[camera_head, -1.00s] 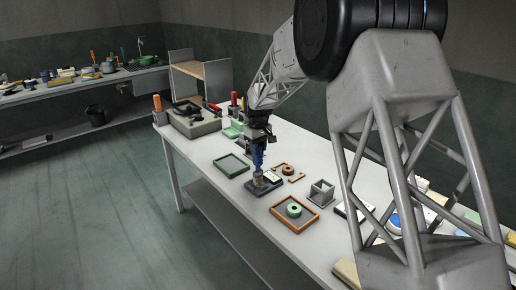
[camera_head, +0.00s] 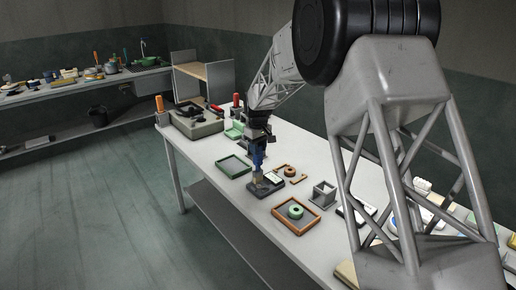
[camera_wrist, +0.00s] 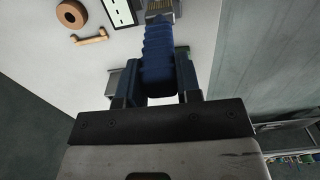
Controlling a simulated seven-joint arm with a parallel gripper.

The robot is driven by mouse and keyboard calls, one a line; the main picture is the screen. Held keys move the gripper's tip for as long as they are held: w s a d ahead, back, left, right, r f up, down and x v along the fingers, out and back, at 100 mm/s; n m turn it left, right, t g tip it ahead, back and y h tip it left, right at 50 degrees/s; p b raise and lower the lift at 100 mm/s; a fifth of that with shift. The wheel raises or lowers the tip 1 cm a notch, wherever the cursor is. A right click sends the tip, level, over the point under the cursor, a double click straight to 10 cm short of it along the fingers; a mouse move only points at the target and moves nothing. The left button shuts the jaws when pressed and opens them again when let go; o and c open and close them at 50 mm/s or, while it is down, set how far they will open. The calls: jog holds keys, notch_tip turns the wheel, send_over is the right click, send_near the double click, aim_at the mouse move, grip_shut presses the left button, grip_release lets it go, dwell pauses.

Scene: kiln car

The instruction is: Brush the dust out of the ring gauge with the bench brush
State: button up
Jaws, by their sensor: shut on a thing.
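My gripper (camera_head: 259,147) is shut on the blue ribbed handle of the bench brush (camera_head: 257,160), which points down. In the wrist view the brush (camera_wrist: 158,50) sits between the two fingers of my gripper (camera_wrist: 159,82), its tan bristles at the top edge. In the head view the bristles are at a dark plate (camera_head: 262,191) with a white label; I cannot tell whether they touch it. I cannot tell for sure which thing is the ring gauge. A green ring (camera_head: 295,211) lies in an orange-rimmed tray, and a brown ring (camera_head: 289,170) lies behind. No dust can be made out.
The orange-rimmed tray (camera_head: 298,230) is right of the brush. A green-rimmed tray (camera_head: 234,176) is to the left. A grey open block (camera_head: 322,195) stands to the right. A grey box (camera_head: 196,128) with tools is at the table's far end.

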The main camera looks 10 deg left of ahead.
jog(key=shift+f, duration=0.95)
dwell(1.9)
jog(key=shift+s, duration=0.1)
jog(key=shift+s+d, duration=0.4)
jog(key=shift+d, duration=0.05)
dwell(0.6)
jog(key=shift+s+d, duration=0.45)
jog(key=shift+w, duration=0.1)
dwell(0.5)
jog(key=shift+w+a, duration=0.35)
jog(key=shift+a, duration=0.1)
